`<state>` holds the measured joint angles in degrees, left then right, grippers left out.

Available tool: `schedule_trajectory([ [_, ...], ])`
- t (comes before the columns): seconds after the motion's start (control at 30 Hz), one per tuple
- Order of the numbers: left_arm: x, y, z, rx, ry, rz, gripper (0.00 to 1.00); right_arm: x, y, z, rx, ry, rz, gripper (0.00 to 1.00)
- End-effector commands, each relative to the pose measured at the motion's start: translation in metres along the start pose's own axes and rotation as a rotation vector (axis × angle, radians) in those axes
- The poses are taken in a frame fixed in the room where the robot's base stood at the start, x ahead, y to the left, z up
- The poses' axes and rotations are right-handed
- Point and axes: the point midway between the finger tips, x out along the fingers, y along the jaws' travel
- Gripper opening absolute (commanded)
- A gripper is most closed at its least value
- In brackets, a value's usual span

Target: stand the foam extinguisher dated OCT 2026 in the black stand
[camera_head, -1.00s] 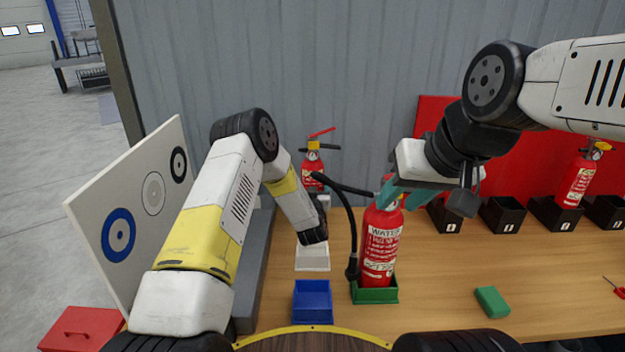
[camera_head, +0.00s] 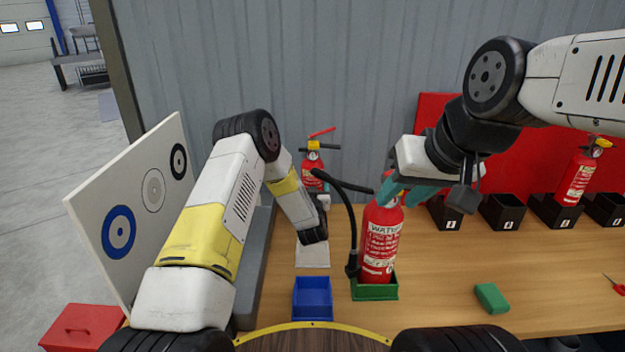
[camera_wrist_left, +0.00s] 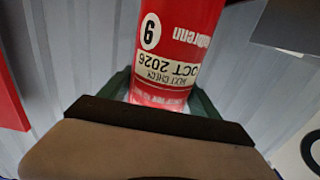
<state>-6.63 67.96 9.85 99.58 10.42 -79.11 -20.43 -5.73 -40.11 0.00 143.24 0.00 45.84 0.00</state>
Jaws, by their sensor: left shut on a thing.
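In the left wrist view, a red extinguisher (camera_wrist_left: 178,55) reads OCT 2026 on its label, upside down in the picture. My left gripper (camera_wrist_left: 160,98) is shut on it. In the head view, the top of a red extinguisher with a yellow collar (camera_head: 313,158) shows behind my left wrist; its lower part is hidden. My right gripper (camera_head: 405,192) is at the top of a red extinguisher marked WATER (camera_head: 380,245), which stands upright in a green stand (camera_head: 376,292). Whether its jaws are closed is unclear. Several black stands (camera_head: 502,213) are in a row at the right.
A blue stand (camera_head: 312,300) is empty, and a white stand (camera_head: 313,256) is partly behind my left wrist. A black hose (camera_head: 352,225) arches beside the WATER extinguisher. Another extinguisher (camera_head: 577,180) stands in the black row.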

Motion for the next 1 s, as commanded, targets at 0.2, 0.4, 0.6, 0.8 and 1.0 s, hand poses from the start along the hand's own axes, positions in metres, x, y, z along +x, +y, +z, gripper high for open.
schedule_trajectory([
  [0.2, 0.002, 0.001, -0.003, -0.002, 0.014, -0.001, 0.00, 0.000, 0.000, 0.000, 0.000, 0.000, 0.000, 0.36],
  [0.4, 0.002, 0.001, 0.001, -0.002, 0.014, -0.001, 0.00, 0.000, 0.000, 0.000, 0.000, 0.000, 0.000, 0.36],
  [0.6, 0.002, 0.001, 0.006, -0.002, 0.015, 0.000, 0.00, 0.000, 0.000, 0.000, 0.000, 0.000, 0.000, 0.36],
  [0.8, 0.002, 0.001, 0.009, -0.003, 0.015, 0.000, 0.00, 0.000, 0.000, 0.000, 0.000, 0.000, 0.000, 0.36],
  [1.0, 0.002, 0.001, 0.009, -0.002, 0.015, 0.000, 0.00, 0.000, 0.000, 0.000, 0.000, 0.000, 0.000, 0.36],
])
